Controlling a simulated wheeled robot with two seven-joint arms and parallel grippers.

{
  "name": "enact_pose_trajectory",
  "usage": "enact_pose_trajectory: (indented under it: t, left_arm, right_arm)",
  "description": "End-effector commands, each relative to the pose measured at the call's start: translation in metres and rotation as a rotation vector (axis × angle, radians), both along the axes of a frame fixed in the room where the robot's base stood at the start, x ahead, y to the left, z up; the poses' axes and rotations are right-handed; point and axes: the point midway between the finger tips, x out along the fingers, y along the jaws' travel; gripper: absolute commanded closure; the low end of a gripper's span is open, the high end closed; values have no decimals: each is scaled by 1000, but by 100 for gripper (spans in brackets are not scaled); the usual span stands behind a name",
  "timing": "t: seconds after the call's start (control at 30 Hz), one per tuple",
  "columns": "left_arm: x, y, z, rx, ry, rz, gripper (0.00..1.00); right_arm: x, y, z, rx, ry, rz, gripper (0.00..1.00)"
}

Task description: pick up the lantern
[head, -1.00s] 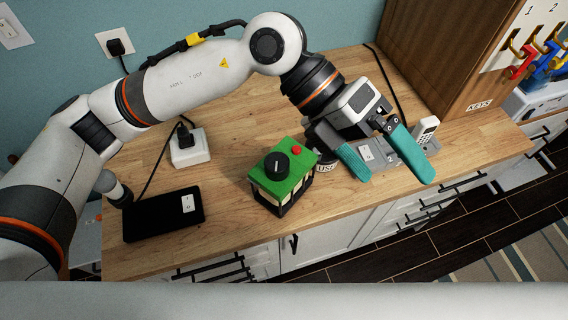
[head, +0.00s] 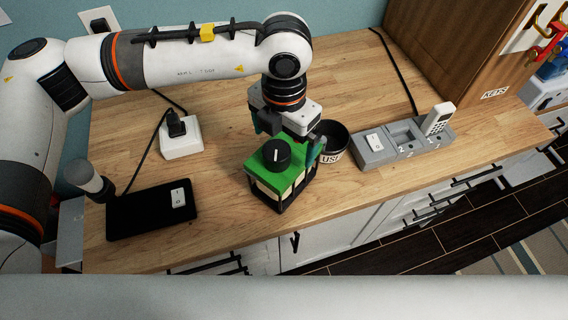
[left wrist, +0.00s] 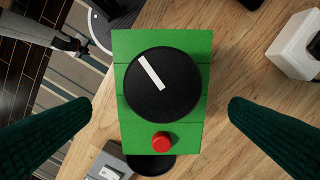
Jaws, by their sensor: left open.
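The lantern (head: 281,178) is a box with a green top, a black round knob and dark lower frame, upright on the wooden counter near its front edge. In the left wrist view its green top (left wrist: 190,135) shows from above, with a red button. My left gripper (head: 286,142) is open above the lantern, teal fingers pointing down. In the left wrist view the fingers (left wrist: 160,108) stand on either side of the lantern, with a gap at each side. A grey arm part at the upper left there may be my right arm; its jaws are unclear.
A black cup (head: 333,152) marked "USE" stands close right of the lantern. Further right is a grey dock (head: 374,151) with a white handset (head: 438,118). A white adapter (head: 181,146) and black switch pad (head: 150,217) lie left. A wooden cabinet (head: 440,50) stands back right.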

Motion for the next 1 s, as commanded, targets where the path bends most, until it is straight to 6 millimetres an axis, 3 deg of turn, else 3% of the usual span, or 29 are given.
enact_pose_trajectory:
  t: [0.23,0.37,0.5,0.77,1.0]
  left_arm:
    - [1,0,-17,0,4,1,0]
    - [4,0,-37,0,5,0,0]
    - [4,0,-55,-1,2,-1,0]
    - [5,0,-60,-2,-1,-1,0]
    - [5,0,-60,-2,0,-2,36]
  right_arm:
    - [0,2,16,2,-1,-1,49]
    - [1,2,31,2,-2,-1,49]
    - [1,2,33,2,-2,-1,49]
    - [2,2,32,3,-3,0,49]
    - [3,0,32,1,-4,1,49]
